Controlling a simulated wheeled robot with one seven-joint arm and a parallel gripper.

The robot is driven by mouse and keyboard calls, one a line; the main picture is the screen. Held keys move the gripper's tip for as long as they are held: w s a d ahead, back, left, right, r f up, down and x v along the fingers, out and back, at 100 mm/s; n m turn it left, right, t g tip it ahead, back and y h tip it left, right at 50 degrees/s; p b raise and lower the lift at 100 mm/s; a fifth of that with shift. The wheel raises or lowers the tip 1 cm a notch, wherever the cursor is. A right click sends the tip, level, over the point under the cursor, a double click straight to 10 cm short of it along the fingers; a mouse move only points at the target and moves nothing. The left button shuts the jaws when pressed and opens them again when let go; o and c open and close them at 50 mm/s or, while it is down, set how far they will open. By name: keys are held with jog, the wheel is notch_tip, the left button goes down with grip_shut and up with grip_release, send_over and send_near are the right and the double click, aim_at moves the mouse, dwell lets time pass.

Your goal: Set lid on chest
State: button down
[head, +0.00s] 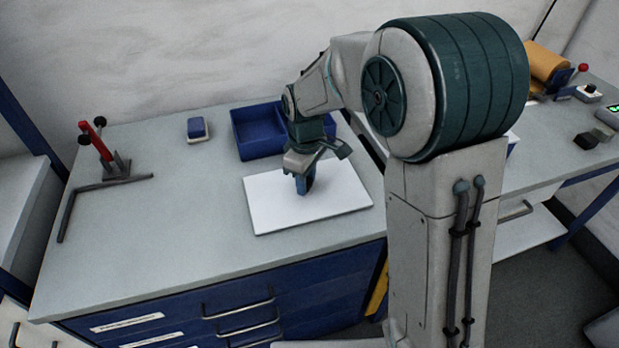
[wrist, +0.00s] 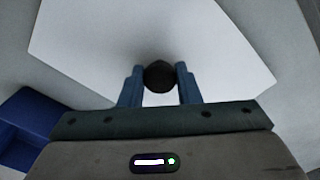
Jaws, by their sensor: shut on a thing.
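A flat white rectangular panel, which looks like the lid (head: 272,212), is level at the bench's front, beneath my gripper (head: 303,188). In the wrist view the white lid (wrist: 225,50) fills much of the picture. A round black knob (wrist: 160,76) sits between the two blue fingers of my gripper (wrist: 160,82), which are shut on it from both sides. In the head view the knob is hidden by the fingers. I cannot tell whether the lid touches the bench or hangs just above it. No separate chest can be made out clearly.
A blue open tray with compartments (head: 252,152) stands just behind the lid. A small blue-and-white block (head: 197,128) lies to its left. A red-handled clamp (head: 97,140) and a dark angled bar (head: 108,184) are at the far left. The bench top (head: 170,220) between is clear.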

jog(key=c, duration=1.5)
grip_release()
jog(key=shift+f, duration=0.15)
jog(key=o, duration=0.4)
jog(key=shift+o, duration=0.2)
notch_tip(320, 180, up, 12)
jog(key=s+d+f+m+t, duration=0.2)
jog(key=s+d+m, duration=1)
jog(key=s, duration=0.6)
jog(key=shift+s+d+f+t, duration=0.3)
jog(key=shift+d+f+t, duration=0.15)
jog(key=shift+d, duration=0.8)
